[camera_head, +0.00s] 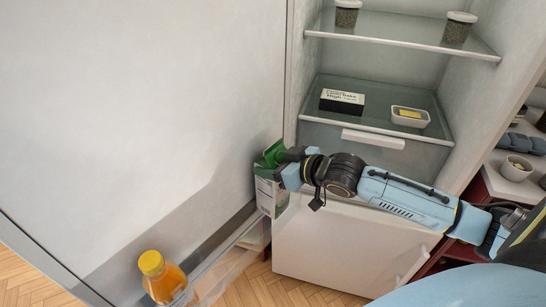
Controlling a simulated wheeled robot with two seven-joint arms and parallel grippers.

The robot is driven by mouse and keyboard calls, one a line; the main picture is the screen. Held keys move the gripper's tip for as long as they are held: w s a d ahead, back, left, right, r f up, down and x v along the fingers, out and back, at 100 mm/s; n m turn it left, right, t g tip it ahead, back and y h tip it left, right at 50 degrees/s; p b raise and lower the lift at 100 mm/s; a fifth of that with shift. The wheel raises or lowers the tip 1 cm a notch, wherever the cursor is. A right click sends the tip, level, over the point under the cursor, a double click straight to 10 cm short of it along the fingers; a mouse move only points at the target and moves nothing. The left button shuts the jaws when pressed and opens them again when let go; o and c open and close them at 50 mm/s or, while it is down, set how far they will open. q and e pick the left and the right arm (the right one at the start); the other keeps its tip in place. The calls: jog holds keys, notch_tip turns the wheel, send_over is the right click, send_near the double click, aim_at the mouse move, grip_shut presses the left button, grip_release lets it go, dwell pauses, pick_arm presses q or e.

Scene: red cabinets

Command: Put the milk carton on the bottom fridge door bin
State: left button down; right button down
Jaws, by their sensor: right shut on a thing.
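A milk carton (266,193) with a green top and a pale printed body is near the hinge side of the open fridge door (130,110). My right gripper (284,168) reaches in from the right and is shut on the carton, partly hiding it. The carton looks roughly upright. The clear bottom door bin (226,268) runs along the lower door, below and left of the carton. I cannot tell whether the carton's base touches the bin. My left gripper is not in view.
An orange juice bottle (163,279) with a yellow cap stands in the near end of the bin. Fridge shelves hold two jars, a black-and-white box (342,102) and a white butter dish (410,116). A white drawer front (345,245) is below. Counter items, including a bowl (516,168), are at right.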

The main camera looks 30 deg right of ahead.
jog(key=shift+f+b, duration=0.35)
jog(key=shift+f, duration=1.45)
jog(key=shift+c, duration=1.6)
grip_release()
jog(key=shift+f, duration=0.15)
jog(key=p+v, duration=0.2)
jog(key=v, duration=1)
jog(key=shift+s, duration=0.1)
